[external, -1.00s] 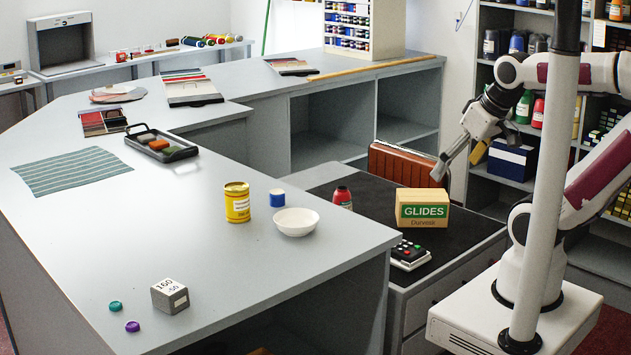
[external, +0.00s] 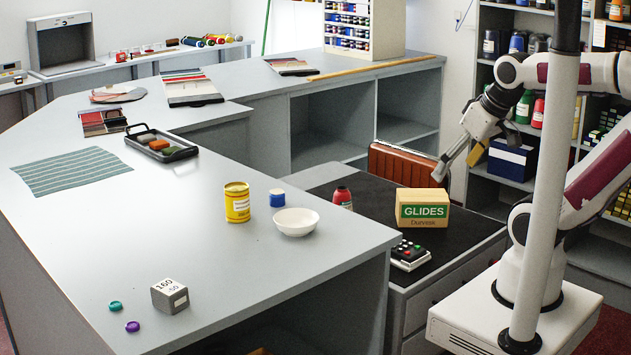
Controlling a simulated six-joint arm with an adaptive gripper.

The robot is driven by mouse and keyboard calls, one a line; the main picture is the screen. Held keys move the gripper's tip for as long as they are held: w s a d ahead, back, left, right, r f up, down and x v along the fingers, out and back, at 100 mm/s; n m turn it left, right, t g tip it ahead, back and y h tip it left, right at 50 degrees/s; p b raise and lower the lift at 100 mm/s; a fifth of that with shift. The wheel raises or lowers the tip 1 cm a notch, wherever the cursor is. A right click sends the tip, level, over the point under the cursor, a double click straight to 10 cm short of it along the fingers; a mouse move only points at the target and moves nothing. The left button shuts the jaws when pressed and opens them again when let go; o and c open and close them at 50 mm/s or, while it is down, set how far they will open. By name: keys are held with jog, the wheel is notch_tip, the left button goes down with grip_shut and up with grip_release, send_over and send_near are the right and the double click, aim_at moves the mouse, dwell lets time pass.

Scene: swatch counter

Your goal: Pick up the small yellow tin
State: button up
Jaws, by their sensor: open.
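The small yellow tin (external: 237,203) stands upright on the grey counter, left of the white bowl. It has a white label band and a dark yellow top. My gripper (external: 458,168) is at the right, in the air above and behind the cardboard box, far from the tin. Its fingers point down and to the left, are apart, and hold nothing that I can see.
A grey block (external: 170,296) lies nearer the front.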

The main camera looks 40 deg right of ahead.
jog(key=c, duration=0.4)
jog(key=shift+c, duration=0.2)
jog(key=w+a+r+n+t, duration=0.1)
jog(key=w+a+n+t, duration=0.1)
jog(key=w, duration=1)
jog(key=w+a+r+n+t, duration=0.1)
jog(key=w+a+t, duration=0.2)
jog(key=w, duration=0.9)
jog(key=w+a+f+n+y, duration=0.1)
jog(key=w+a+f+y, duration=0.1)
jog(key=a, duration=0.5)
jog(key=w+a+f+n+y, duration=0.2)
jog(key=w+a+f+y, duration=0.1)
jog(key=a, duration=0.4)
jog(key=w+a+f+n+y, duration=0.2)
jog(key=w+a+y, duration=0.2)
jog(key=a, duration=0.3)
jog(key=shift+w+f, duration=0.25)
jog(key=shift+f, duration=0.05)
